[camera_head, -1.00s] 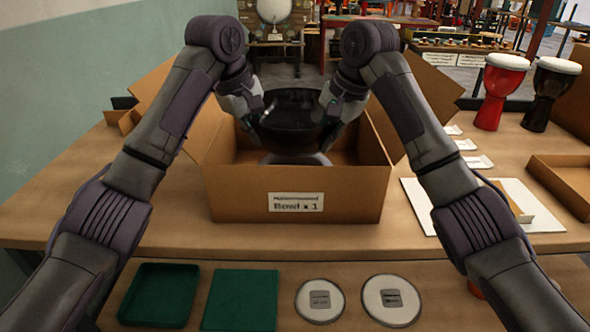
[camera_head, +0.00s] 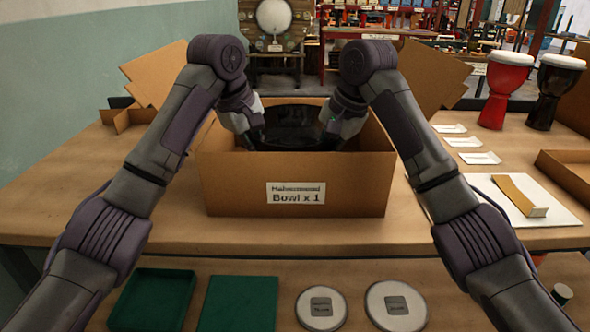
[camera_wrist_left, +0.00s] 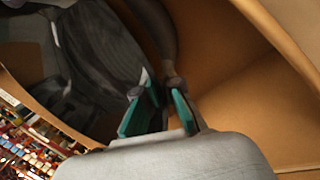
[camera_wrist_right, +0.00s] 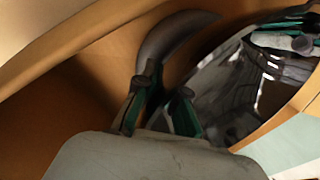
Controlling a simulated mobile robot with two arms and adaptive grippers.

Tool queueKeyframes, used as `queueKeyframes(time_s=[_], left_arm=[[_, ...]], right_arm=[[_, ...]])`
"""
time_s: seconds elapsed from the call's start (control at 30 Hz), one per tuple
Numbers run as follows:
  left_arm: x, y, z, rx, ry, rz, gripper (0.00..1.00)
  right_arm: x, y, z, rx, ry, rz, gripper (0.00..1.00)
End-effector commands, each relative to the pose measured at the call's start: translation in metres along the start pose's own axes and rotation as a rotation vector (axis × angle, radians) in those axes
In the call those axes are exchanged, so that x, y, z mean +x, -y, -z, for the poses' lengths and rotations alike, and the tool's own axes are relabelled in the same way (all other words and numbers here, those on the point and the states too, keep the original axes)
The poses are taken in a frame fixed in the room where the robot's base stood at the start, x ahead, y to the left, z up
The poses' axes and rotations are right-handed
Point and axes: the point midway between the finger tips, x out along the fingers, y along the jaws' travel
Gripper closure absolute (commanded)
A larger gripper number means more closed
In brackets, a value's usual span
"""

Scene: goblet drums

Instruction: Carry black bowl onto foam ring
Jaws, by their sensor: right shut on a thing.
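The black bowl (camera_head: 293,118) is down inside the open cardboard box labelled "Bowl x 1" (camera_head: 240,190), between my two grippers. Its lower part is hidden by the box's front wall. My left gripper (camera_head: 256,138) is closed at the bowl's left side; in the left wrist view the bowl's dark wall (camera_wrist_left: 100,60) meets its green-padded fingers (camera_wrist_left: 162,108). My right gripper (camera_head: 334,138) is shut on the bowl's right side; the shiny bowl (camera_wrist_right: 225,90) lies beside its fingers (camera_wrist_right: 160,108) in the right wrist view. The foam ring is hidden from every current view.
Box flaps (camera_head: 435,75) stand open at both sides. Red (camera_head: 503,90) and black (camera_head: 553,92) goblet drums stand at the right rear. A white board (camera_head: 520,205) with a cardboard piece lies right. Green trays and round white pads lie on the front shelf.

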Motion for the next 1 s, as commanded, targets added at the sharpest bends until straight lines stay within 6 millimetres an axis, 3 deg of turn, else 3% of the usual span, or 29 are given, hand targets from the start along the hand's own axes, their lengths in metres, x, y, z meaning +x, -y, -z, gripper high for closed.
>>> queueKeyframes(time_s=[0.07,0.1,0.23,0.53,0.67,1.0], left_arm=[[0.008,0.003,0.003,-0.006,-0.006,-0.003,1.0],[0.006,0.003,0.003,-0.006,-0.006,-0.003,0.92],[0.005,0.002,0.002,-0.004,-0.004,-0.002,0.7],[0.004,0.002,0.001,-0.001,-0.001,-0.001,0.69],[-0.006,0.001,0.001,-0.001,-0.002,-0.003,0.69],[-0.076,0.002,0.002,-0.003,-0.009,-0.003,0.69]], right_arm=[[0.009,-0.004,0.0,-0.003,0.001,-0.004,1.0],[0.007,-0.004,0.0,-0.003,0.001,-0.004,0.88],[0.005,-0.003,0.0,-0.002,0.001,-0.003,0.66],[0.005,-0.002,0.0,-0.001,0.0,-0.001,0.66],[0.005,-0.002,0.0,0.0,0.0,-0.001,0.66],[0.005,-0.002,0.0,0.0,0.0,0.0,0.66]])
